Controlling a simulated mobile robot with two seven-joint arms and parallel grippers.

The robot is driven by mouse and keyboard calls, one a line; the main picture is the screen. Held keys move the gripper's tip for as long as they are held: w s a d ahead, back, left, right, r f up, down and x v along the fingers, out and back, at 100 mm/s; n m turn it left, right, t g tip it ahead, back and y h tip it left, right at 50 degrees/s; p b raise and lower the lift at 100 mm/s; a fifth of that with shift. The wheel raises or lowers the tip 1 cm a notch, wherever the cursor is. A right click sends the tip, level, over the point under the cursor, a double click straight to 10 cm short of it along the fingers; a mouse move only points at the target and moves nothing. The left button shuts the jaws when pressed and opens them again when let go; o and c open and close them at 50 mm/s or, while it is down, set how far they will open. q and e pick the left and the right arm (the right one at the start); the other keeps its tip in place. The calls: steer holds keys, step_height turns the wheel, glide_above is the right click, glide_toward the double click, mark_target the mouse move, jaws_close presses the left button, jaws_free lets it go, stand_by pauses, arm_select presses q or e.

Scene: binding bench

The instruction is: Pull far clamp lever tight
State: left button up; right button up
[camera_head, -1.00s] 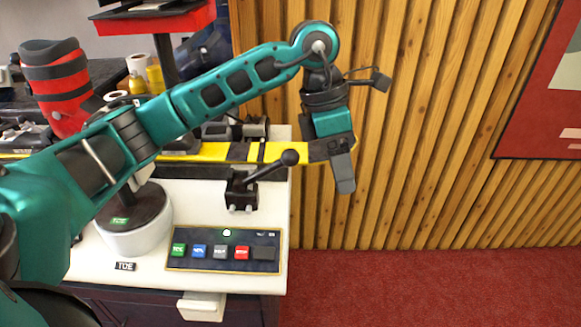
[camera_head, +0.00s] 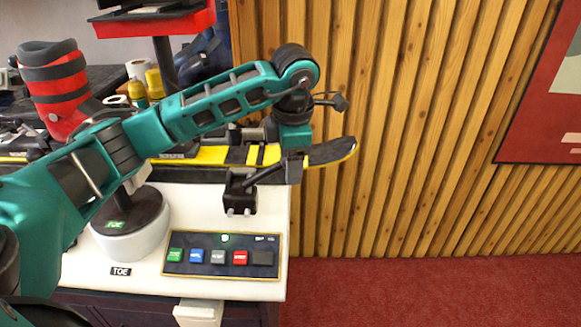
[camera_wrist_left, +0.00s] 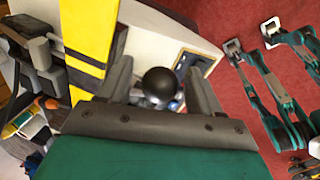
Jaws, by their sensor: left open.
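A black clamp (camera_head: 240,192) with a lever stands on the white bench top at the near edge of the yellow and black ski (camera_head: 207,155). Its lever slants up to the right, and its tip is hidden behind my left gripper (camera_head: 293,172) in the head view. In the left wrist view, the lever's round black knob (camera_wrist_left: 160,84) sits between the two open fingers of my left gripper (camera_wrist_left: 160,85). I cannot tell whether either finger touches it. My right gripper is not in view.
A button panel (camera_head: 223,255) lies at the bench front, with a white round base (camera_head: 133,235) to its left. A red boot (camera_head: 58,85) stands at the back left. A slatted wood wall (camera_head: 420,120) rises behind. Space right of the bench is free.

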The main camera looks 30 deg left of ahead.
arm_select(q)
steer(key=shift+w+a+f, duration=0.1)
steer(key=shift+w+f, duration=0.05)
steer(key=shift+f, duration=0.8)
jaws_close()
